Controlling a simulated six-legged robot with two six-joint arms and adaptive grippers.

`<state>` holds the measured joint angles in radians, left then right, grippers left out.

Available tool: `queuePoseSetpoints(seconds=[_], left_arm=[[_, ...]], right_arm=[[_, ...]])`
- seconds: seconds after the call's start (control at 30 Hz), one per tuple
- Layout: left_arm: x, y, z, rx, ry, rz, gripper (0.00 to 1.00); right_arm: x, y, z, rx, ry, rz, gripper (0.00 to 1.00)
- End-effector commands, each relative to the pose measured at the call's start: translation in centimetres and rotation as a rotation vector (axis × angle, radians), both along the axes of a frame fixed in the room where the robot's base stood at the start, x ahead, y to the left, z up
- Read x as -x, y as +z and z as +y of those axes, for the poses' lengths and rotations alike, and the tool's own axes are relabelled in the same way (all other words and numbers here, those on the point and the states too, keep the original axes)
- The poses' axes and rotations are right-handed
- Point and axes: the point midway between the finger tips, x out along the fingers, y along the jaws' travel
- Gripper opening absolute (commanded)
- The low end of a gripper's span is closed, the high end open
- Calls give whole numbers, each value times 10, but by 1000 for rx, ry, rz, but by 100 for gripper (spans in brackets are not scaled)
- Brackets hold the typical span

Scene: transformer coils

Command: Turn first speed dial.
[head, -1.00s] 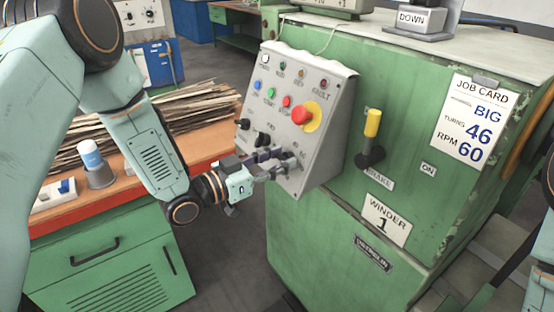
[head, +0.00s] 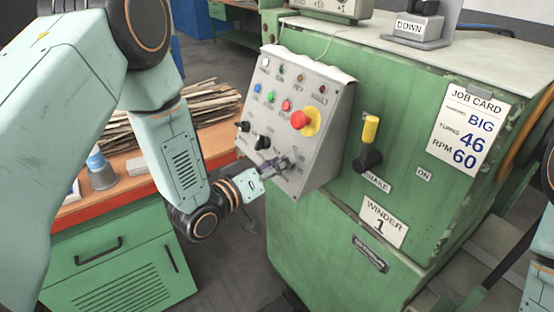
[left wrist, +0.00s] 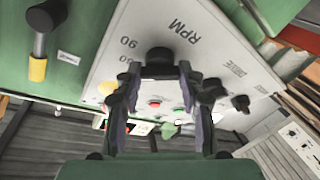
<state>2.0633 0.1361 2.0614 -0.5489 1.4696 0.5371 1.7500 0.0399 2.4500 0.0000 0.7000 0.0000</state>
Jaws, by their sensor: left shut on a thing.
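The number 90 is printed beside this dial. In the head view the fingers mostly hide the dial. My right gripper is out of view.
Two other black knobs (head: 262,143) sit left of the gripper. A red stop button (head: 300,120) is above. The yellow-handled brake lever (head: 370,130) is to the right. A job card (head: 468,128) reads BIG, 46 turns, RPM 60. An orange-topped bench (head: 130,182) stands behind my arm.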

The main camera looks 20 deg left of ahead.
Motion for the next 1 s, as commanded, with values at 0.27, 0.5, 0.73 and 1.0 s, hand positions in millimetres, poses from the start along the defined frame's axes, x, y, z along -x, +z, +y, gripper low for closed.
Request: queuePoseSetpoints(seconds=[0.27, 0.5, 0.73, 1.0], left_arm=[[1, 0, -1, 79, 38, 66, 7], [1, -1, -1, 101, 49, 83, 7], [1, -1, -1, 102, 49, 84, 7], [1, -1, -1, 102, 50, 83, 52]], right_arm=[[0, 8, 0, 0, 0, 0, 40], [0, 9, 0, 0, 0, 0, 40], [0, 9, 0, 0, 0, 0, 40], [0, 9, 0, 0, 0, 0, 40]])
